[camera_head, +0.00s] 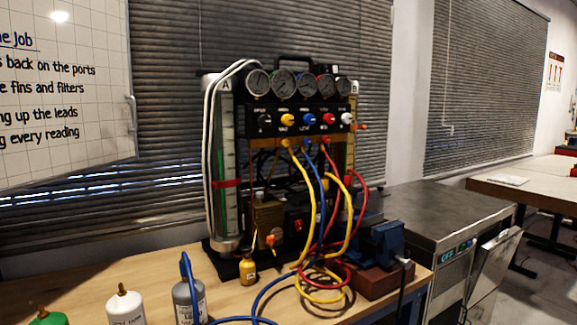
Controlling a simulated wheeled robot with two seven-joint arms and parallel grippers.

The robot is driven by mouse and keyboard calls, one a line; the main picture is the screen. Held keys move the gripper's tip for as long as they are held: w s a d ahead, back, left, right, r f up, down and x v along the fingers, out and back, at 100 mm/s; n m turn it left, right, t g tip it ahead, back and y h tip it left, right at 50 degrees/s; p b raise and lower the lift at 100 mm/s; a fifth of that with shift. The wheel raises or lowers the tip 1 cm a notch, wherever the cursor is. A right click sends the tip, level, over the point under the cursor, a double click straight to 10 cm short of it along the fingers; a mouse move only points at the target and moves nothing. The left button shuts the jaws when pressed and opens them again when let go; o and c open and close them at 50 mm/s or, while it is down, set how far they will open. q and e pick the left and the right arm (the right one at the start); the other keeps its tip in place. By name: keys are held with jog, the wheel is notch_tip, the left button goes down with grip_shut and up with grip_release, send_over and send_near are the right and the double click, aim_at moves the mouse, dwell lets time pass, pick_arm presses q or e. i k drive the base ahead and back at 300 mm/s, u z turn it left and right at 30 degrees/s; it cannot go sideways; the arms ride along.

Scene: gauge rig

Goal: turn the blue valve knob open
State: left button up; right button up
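The blue valve knob (308,119) sits in the middle of a row of knobs on the black panel of the gauge rig (262,122). A yellow knob (287,119) is just left of it and a red knob (328,119) just right. A black knob (264,121) and a white knob (347,118) end the row. Round gauges (284,82) stand above the panel. The knob's front is unobstructed, but its pointer direction is too small to tell. Neither of my grippers is in view.
Yellow, blue and red hoses (309,195) hang below the panel and coil on the wooden bench (180,270). Bottles (125,306) stand along the bench's front left. A blue vise (384,243) is at the right. A metal cabinet (430,210) stands beyond it.

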aim_at(308, 119)
jog(key=z, duration=1.85)
jog(key=i, duration=1.1)
jog(key=u, duration=0.8)
